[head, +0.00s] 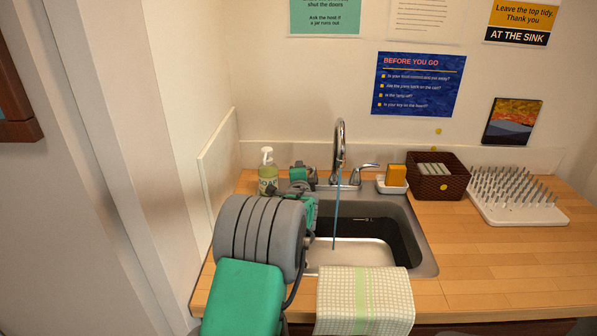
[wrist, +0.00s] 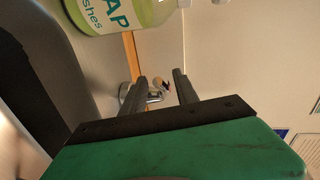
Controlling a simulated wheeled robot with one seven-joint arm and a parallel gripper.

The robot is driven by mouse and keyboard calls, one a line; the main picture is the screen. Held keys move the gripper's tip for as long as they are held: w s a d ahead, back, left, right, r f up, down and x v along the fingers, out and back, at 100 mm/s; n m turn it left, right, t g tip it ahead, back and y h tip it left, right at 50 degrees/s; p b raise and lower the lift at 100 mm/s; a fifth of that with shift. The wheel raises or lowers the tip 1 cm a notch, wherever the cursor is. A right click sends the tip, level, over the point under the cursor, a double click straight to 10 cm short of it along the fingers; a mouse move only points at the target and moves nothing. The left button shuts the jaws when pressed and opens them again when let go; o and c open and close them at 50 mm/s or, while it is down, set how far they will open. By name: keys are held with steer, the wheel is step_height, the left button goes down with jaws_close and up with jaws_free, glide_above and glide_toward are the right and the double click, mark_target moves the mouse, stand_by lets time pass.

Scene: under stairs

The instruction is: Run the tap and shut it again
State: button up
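The chrome tap (head: 340,140) stands behind the sink (head: 425,250), its tall spout curving over the basin. A thin bluish stream of water (head: 336,215) falls from the spout into the basin. The right lever handle (head: 367,168) points to the right. The left side of the tap's base is largely hidden behind my gripper (head: 304,176), which is at the back left of the sink. In the wrist view my gripper (wrist: 161,80) has its two fingers apart, with a small chrome tap part (wrist: 154,98) showing between them. I cannot tell whether the fingers touch it.
A soap bottle (head: 267,172) stands close to the left of my gripper. A sponge on a white dish (head: 392,188), a brown basket (head: 438,181) and a spiked drying rack (head: 515,195) stand to the right. A checked towel (head: 365,300) hangs over the front edge.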

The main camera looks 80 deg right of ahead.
steer(key=shift+c, duration=0.2)
steer(key=shift+w, duration=0.1)
jaws_close()
stand_by(1.2)
